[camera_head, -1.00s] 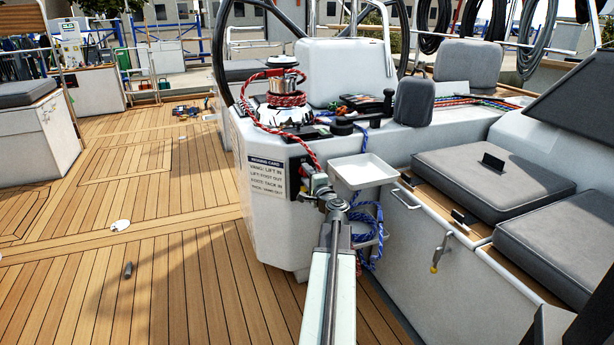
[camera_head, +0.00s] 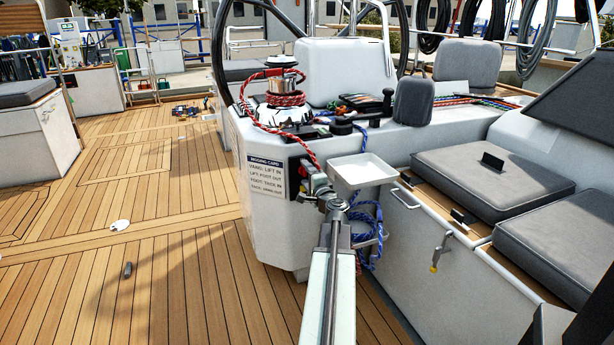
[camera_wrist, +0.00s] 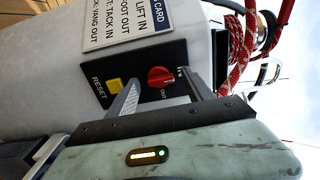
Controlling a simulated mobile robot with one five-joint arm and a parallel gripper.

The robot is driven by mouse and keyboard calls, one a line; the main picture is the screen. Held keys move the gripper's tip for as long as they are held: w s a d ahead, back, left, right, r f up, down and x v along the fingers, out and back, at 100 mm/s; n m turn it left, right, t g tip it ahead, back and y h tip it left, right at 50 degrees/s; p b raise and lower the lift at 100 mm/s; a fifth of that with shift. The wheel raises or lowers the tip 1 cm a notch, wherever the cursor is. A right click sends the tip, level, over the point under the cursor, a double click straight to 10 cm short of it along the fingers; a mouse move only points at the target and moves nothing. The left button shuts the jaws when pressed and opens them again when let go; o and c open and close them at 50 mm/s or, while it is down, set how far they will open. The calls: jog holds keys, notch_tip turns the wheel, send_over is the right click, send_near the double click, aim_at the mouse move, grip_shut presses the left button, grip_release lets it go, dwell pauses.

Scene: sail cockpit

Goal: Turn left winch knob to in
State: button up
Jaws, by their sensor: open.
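A red knob (camera_wrist: 161,77) sits on a black panel (camera_wrist: 150,69) on the side of the white console. I cannot clearly tell which label the knob points at. My gripper (camera_wrist: 158,88) is open, with one finger on each side of the knob. I see no clear contact. In the head view, my gripper (camera_head: 314,186) is at the console's side and covers much of the panel.
A yellow RESET button (camera_wrist: 114,85) is close to one finger. A rigging card (camera_head: 267,176) is beside the panel. A white tray (camera_head: 362,171) sticks out right of my gripper, with blue rope (camera_head: 367,235) hanging below. A red rope runs down from the winch (camera_head: 285,105).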

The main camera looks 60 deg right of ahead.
jog(key=v, duration=0.8)
jog(key=shift+d, duration=0.1)
